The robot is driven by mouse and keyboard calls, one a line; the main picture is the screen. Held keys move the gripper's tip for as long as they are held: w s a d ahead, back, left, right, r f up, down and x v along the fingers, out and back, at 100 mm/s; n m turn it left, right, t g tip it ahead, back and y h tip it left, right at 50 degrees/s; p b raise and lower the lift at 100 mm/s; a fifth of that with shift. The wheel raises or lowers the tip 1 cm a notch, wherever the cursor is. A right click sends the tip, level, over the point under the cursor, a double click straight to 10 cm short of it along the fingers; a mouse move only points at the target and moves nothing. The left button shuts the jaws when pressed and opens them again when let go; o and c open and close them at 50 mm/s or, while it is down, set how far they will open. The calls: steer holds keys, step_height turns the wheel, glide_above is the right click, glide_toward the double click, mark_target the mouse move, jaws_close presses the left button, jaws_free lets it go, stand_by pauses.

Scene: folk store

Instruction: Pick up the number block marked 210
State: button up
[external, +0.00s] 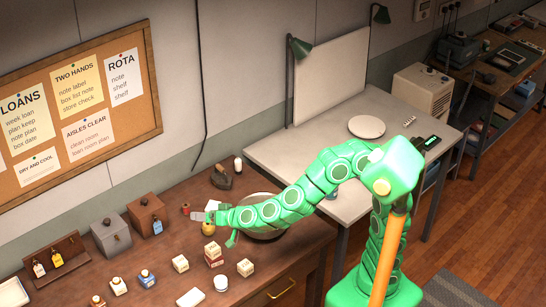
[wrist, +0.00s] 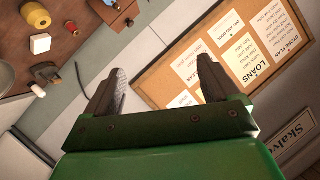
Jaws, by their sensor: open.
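Several small cream blocks stand on the brown bench in the external view: one at the left (external: 180,263), one at the right (external: 245,267), and a pair (external: 214,250) that appears stacked between them, the lower one reddish. Their markings are too small to read, so I cannot tell which is 210. My gripper (external: 208,217) is above the back of the bench, behind the blocks and apart from them. In the wrist view my gripper (wrist: 162,88) is open with nothing between its fingers, facing the wall and notice board. A white cube (wrist: 40,44) shows at upper left, its marking unseen.
A large bowl (external: 262,234) sits under my arm. A yellow round object (external: 208,229) is close below my gripper. The notice board (external: 75,97) hangs behind.

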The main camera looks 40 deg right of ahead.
steer(key=s+d+f+m+t+h, duration=0.1)
steer(key=s+d+f+t+h, duration=0.2)
steer(key=s+h, duration=0.35)
steer(key=s+d+f+t+h, duration=0.1)
steer(key=s+d+f+h, duration=0.2)
steer(key=s+d+h, duration=0.35)
steer(key=y, duration=0.1)
glide_toward(247, 270)
steer(key=shift+w+d+r+m, duration=0.15)
steer(key=shift+w+d, duration=0.25)
steer(key=shift+w, duration=0.15)
steer(key=shift+w+d+r+m, duration=0.15)
steer(key=shift+w+d, duration=0.2)
steer(key=shift+w, duration=0.15)
steer(key=shift+a+f+x, duration=0.1)
steer(key=shift+x, duration=1.85)
steer(key=shift+a+f+x, duration=0.1)
steer(key=shift+x, duration=1.8)
steer(key=shift+w, duration=0.1)
steer(key=c, duration=1.3)
